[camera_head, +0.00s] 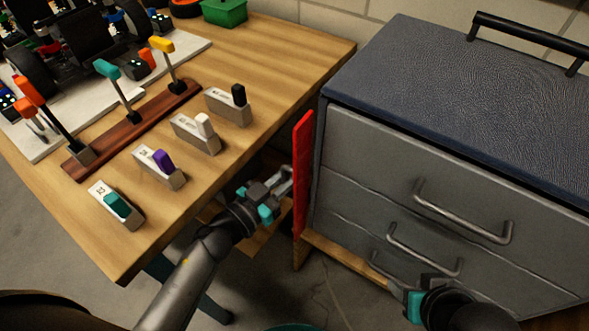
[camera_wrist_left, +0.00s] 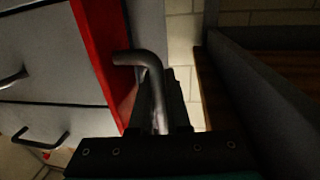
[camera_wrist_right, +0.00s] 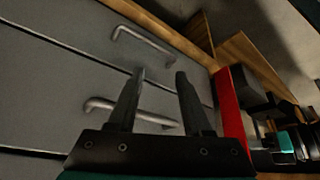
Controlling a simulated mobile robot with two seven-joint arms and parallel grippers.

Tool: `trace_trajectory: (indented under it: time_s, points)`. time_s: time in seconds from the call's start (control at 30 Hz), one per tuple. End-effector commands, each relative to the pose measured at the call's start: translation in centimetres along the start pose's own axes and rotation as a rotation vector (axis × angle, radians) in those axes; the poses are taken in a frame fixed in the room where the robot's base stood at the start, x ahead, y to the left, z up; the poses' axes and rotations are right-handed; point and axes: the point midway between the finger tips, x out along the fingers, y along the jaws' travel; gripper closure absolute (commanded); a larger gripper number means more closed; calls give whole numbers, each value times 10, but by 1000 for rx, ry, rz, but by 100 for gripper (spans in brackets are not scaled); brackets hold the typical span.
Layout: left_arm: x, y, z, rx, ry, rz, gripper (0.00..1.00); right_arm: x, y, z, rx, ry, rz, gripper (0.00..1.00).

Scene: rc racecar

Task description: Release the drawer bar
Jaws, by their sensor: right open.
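The red drawer bar (camera_head: 302,172) stands upright along the left front edge of the grey drawer cabinet (camera_head: 400,175). Its bent metal handle (camera_wrist_left: 140,60) shows in the left wrist view. My left gripper (camera_head: 278,184) is at this handle, on the bar's left side. Its fingers (camera_wrist_left: 158,100) are close together around the handle rod and look shut on it. My right gripper (camera_head: 425,287) is open and empty in front of the lower drawers. In the right wrist view its fingers (camera_wrist_right: 160,78) are apart, with a drawer handle (camera_wrist_right: 130,112) behind them.
A wooden table (camera_head: 270,65) on the left holds a lever board (camera_head: 135,130), several labelled switch blocks (camera_head: 195,132), a green box (camera_head: 225,12) and a partly visible car. The cabinet's blue top (camera_head: 450,95) is clear except for a black handle (camera_head: 525,38).

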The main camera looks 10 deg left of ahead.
Motion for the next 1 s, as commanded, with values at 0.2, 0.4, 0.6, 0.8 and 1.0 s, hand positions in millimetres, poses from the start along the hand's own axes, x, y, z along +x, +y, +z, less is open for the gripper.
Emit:
trace_trajectory:
  time_s: [0.2, 0.4, 0.6, 0.8, 1.0]
  points:
    - [0, 0, 0, 0, 0, 0, 100, 0, 0, 0, 0, -1, 0, 50]
    - [0, 0, 0, 0, 0, 0, 100, 0, 0, 0, 0, -1, 0, 50]
    - [2, 0, -1, 3, -2, 49, 100, 3, 2, 4, 1, -30, 5, 50]
    - [3, 0, -1, 1, -1, 112, 100, 13, 6, 13, 6, -85, 13, 50]
    - [3, 0, 0, 1, 0, 116, 100, 14, 6, 14, 7, -88, 14, 50]
